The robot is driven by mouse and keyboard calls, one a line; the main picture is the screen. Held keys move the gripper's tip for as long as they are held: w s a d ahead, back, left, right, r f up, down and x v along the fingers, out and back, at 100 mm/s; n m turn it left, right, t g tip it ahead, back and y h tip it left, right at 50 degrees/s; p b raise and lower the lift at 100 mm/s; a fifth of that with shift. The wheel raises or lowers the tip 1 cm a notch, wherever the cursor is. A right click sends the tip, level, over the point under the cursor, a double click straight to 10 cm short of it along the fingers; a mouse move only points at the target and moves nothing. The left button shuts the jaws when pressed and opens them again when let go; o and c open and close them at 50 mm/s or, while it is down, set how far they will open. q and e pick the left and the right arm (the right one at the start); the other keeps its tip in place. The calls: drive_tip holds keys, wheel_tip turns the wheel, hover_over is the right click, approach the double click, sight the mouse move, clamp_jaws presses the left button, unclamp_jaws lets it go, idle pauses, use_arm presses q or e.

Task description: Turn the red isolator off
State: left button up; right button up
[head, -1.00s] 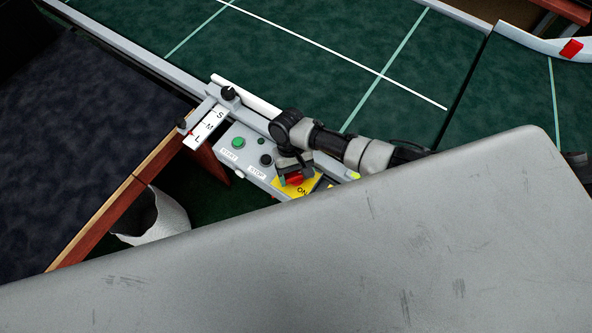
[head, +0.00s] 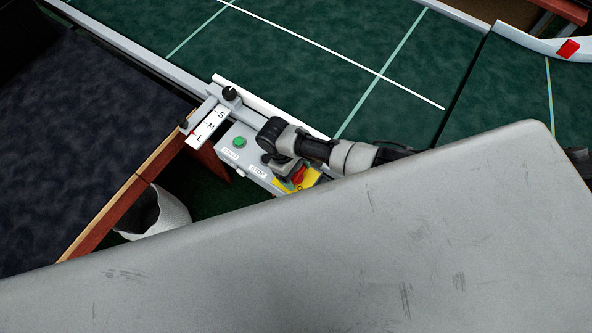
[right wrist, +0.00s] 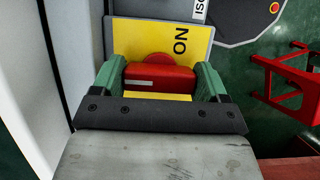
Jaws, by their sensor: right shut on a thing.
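The red isolator handle (right wrist: 160,76) sits on a yellow plate (right wrist: 124,35) marked ON in the right wrist view. In the head view the handle (head: 299,175) shows as a small red piece, partly covered by my right gripper (head: 288,182). In the right wrist view the green fingers of my right gripper (right wrist: 160,84) are on both sides of the handle, shut on its two ends. The lettering ON runs sideways relative to the handle. The isolator's lower part and most of its plate are hidden in the head view. My left gripper is not in view.
The control box carries a green START button (head: 239,142) and a STOP label (head: 258,171). An S-M-L scale (head: 209,127) is beside it. The green conveyor (head: 300,70) lies behind. A white bin (head: 172,213) stands at left. A large grey surface fills the foreground.

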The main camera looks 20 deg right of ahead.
idle(0.4)
drive_tip(key=o, duration=0.9)
drive_tip(key=shift+r, duration=0.1)
drive_tip(key=v, duration=1)
drive_tip(key=shift+w+a+r+b, duration=0.1)
drive_tip(key=shift+a+r+b, duration=0.05)
drive_tip(key=shift+r+b, duration=0.15)
drive_tip(key=shift+r, duration=0.1)
